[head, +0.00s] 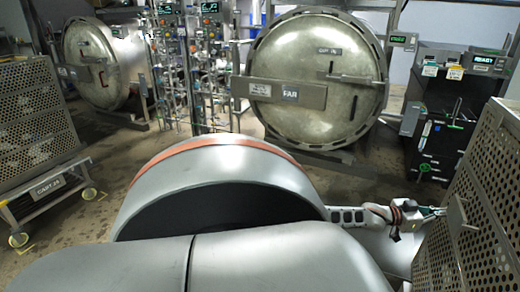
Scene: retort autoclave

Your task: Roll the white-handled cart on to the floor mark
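A tall perforated metal cart or basket (488,200) fills the right edge, its lower part cut off by the frame. My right gripper (438,211) is beside this cart's left edge, close to the handle. It is too small to tell whether it is open or touches the cart. Another perforated cart (47,187) with a label plate and yellow-green wheels stands at the left; no white handle shows on it. My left gripper is not in view. I cannot make out a floor mark.
A large round retort door (318,80) marked FAR is shut at the back centre. A second retort (92,65) stands back left, with pipework (190,70) between them. A dark control cabinet (440,145) stands at the right. Wet brown floor (115,165) is clear at the left centre.

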